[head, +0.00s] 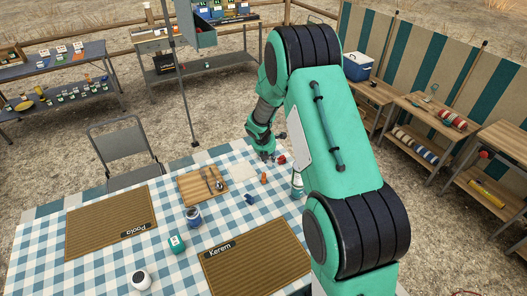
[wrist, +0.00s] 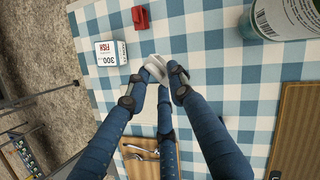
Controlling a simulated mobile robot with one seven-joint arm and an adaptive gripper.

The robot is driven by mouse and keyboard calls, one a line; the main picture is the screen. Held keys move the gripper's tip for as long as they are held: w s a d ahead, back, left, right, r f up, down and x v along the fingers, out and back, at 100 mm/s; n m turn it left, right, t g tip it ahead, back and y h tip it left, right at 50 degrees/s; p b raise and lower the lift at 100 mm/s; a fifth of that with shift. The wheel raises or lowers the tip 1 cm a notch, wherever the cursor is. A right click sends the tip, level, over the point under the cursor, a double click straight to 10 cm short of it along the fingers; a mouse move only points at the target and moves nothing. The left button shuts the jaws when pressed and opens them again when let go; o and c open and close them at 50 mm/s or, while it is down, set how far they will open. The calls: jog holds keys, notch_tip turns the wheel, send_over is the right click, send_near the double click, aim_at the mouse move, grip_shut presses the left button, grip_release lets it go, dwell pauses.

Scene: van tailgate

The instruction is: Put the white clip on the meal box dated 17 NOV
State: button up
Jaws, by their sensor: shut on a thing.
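My gripper (wrist: 155,78) is shut on a small white thing (wrist: 156,66), which looks like the white clip; the fingers partly cover it. In the head view my gripper (head: 268,156) is over the far right part of the checked table, and the thing it holds is too small to make out.
A red clip-like thing (wrist: 140,18) lies beyond the fingertips. A large bottle (wrist: 288,14) stands at the upper right. A wooden board (head: 188,192) with spoons, a blue jar (head: 193,216) and a woven mat (head: 265,262) lie nearer.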

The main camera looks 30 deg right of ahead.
jog(key=shift+a, duration=0.3)
jog(key=w+d, duration=0.1)
jog(key=w, duration=0.4)
jog(key=w+d+f+b, duration=0.1)
jog(key=w+d, duration=0.1)
jog(key=w, duration=0.3)
jog(key=w+d+b, duration=0.1)
jog(key=w, duration=0.4)
jog(key=shift+w+d+f, duration=0.2)
jog(key=shift+d+f, duration=0.05)
jog(key=shift+d, duration=0.1)
jog(key=shift+f+b, duration=0.75)
jog(key=shift+f, duration=1)
jog(key=shift+f, duration=0.1)
jog(key=o, duration=1)
jog(key=shift+c, duration=0.2)
